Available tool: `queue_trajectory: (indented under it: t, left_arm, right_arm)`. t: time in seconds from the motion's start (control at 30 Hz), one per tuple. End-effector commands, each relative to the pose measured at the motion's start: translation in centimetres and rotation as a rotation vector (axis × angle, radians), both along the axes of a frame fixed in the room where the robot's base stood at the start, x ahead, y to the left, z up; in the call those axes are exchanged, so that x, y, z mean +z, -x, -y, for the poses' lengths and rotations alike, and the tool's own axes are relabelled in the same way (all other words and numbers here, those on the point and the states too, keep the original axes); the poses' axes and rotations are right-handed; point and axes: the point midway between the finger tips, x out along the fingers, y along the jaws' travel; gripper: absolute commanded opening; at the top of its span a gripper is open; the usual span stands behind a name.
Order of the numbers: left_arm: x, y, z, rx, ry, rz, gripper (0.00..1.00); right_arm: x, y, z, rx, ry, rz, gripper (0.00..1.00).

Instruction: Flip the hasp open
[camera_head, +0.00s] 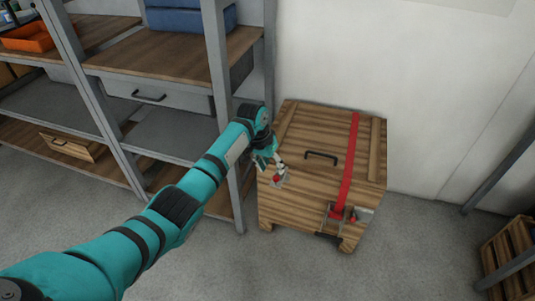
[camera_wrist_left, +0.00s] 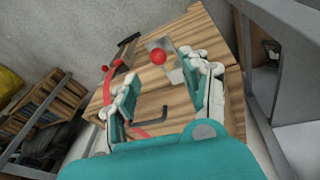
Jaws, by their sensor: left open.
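A wooden chest (camera_head: 310,135) with a plank lid stands on the floor by the wall. A metal hasp (camera_head: 279,181) with a red knob sits at the left of its front edge; its plate also shows in the left wrist view (camera_wrist_left: 176,76), with the red knob (camera_wrist_left: 158,56) above the wood. My left gripper (camera_head: 270,163) is open and empty just above the hasp. In the left wrist view its fingers stand either side of the view's middle, with the knob beyond their tips. I cannot tell whether a finger touches the hasp. My right gripper is not in view.
A red strap (camera_head: 348,165) crosses the lid to a metal latch (camera_head: 337,214) at front right. A black handle (camera_head: 321,155) sits mid-lid. Grey shelving (camera_head: 216,70) stands close on the left. A slatted crate (camera_head: 510,255) is at far right. Floor in front is clear.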

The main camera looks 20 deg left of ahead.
Motion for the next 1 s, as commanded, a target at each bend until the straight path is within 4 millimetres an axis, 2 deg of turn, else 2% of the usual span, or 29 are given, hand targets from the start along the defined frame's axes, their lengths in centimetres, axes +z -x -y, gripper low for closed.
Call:
queue_trajectory:
  t: [0.03, 0.2, 0.4, 0.9, 1.0]
  left_arm:
    - [1.3, 0.1, -0.3, 0.0, 0.0, 0.006, 0.47]
    - [4.2, 0.6, -0.9, 0.001, -0.001, 0.005, 0.47]
    - [5.9, 0.9, -1.3, 0.001, 0.0, 0.004, 0.47]
    - [6.1, 0.9, -1.3, 0.001, 0.0, 0.002, 0.47]
    - [5.0, 1.3, -1.3, 0.004, -0.001, -0.002, 0.47]
  right_arm:
    - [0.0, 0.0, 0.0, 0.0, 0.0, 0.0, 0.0]
    - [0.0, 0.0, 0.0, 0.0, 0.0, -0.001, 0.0]
    - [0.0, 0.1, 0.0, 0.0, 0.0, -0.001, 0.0]
    - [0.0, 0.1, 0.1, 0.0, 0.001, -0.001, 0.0]
    - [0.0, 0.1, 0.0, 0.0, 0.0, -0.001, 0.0]
